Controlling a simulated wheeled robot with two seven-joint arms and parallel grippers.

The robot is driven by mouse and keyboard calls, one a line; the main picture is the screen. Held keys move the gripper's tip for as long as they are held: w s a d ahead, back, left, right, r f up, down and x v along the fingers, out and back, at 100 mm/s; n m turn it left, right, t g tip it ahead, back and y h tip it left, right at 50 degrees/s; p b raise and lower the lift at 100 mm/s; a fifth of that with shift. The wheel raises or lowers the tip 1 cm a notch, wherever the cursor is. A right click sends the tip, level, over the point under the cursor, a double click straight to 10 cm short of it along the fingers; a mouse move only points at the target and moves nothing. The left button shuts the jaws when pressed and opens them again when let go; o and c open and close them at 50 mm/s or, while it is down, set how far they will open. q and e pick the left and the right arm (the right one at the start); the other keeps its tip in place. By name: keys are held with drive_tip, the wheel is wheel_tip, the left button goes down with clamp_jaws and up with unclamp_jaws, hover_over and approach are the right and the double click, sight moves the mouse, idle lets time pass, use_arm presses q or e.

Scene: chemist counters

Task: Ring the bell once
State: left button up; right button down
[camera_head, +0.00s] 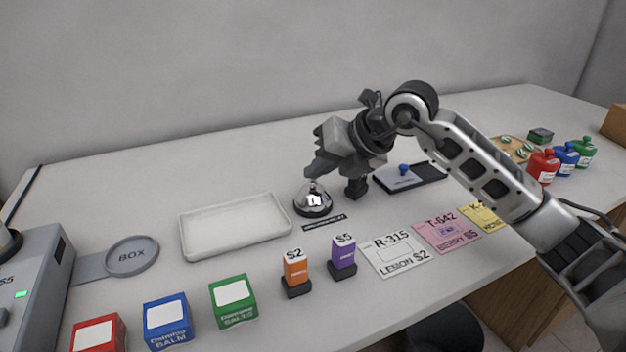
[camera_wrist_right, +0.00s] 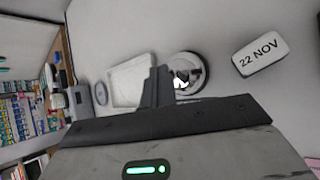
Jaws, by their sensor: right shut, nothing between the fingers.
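The bell (camera_head: 313,200) is a shiny silver dome on a dark base, standing on the counter right of the white tray. It also shows in the right wrist view (camera_wrist_right: 187,74), just beyond the fingers. My right gripper (camera_head: 313,172) is shut and empty, its fingertips pointing down just above the bell's top. In the right wrist view the closed fingers (camera_wrist_right: 157,86) cover part of the bell's left side. I cannot tell whether the fingertips touch the bell. My left gripper is not in view.
A white tray (camera_head: 236,228) lies left of the bell. A dark label strip (camera_head: 324,222) lies in front of it. Orange (camera_head: 295,268) and purple (camera_head: 343,254) boxes stand nearer the front edge. A date block reading 22 NOV (camera_wrist_right: 260,54) shows in the wrist view. Price cards lie to the right.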

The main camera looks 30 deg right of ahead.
idle(0.5)
drive_tip(key=shift+r+p, duration=0.7)
drive_tip(key=shift+r, duration=0.1)
wheel_tip(320, 180, up, 5)
drive_tip(key=p, duration=0.3)
drive_tip(key=shift+p, duration=0.4)
drive_tip(key=shift+f, duration=0.1)
